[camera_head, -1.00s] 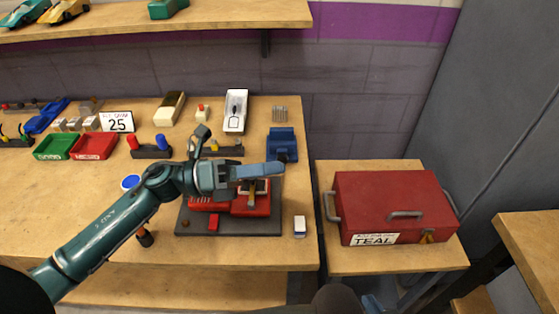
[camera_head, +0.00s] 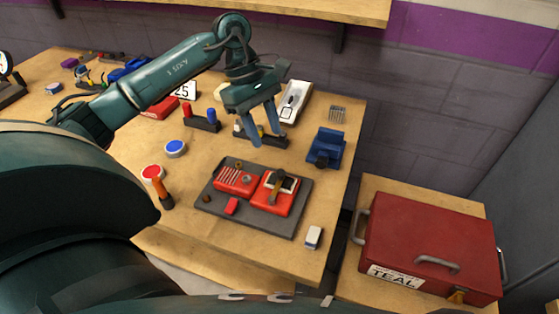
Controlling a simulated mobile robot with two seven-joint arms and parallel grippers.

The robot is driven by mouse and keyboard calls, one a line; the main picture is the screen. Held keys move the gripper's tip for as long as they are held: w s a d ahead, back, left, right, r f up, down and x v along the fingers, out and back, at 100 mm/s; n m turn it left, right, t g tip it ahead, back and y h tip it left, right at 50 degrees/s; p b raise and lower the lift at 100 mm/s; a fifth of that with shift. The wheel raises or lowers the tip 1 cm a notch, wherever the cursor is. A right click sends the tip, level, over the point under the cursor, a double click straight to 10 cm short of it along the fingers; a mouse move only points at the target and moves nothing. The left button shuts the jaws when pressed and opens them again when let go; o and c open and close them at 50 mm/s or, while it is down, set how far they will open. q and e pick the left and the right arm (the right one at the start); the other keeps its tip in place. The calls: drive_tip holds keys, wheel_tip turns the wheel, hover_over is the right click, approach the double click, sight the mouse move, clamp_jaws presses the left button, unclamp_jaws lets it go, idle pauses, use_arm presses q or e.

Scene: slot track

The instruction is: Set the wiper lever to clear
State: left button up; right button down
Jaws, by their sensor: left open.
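A red unit in two blocks (camera_head: 235,180) sits on a dark grey board (camera_head: 267,222) on the wooden bench. The right block carries a brass-brown lever (camera_head: 274,190) beside a white-framed dark window; it looks like the wiper lever. Its markings are too small to read. My left gripper (camera_head: 266,139) is open and empty. In the picture it is above and behind the red unit, apart from the lever, with its fingers pointing down near the bottle rack. My right gripper is not in view.
A blue device (camera_head: 325,148) and a white eraser-like block (camera_head: 313,237) stand right of the board. A screwdriver with an orange handle (camera_head: 162,192) and blue (camera_head: 175,148) and red round buttons lie left. A red toolbox (camera_head: 428,240) marked TEAL stands on the right table.

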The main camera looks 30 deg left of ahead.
sight(280, 171)
use_arm(q)
drive_tip(key=p+x, duration=0.1)
drive_tip(key=x, duration=0.8)
drive_tip(key=shift+c, duration=0.5)
drive_tip(key=shift+r, duration=0.1)
clamp_jaws()
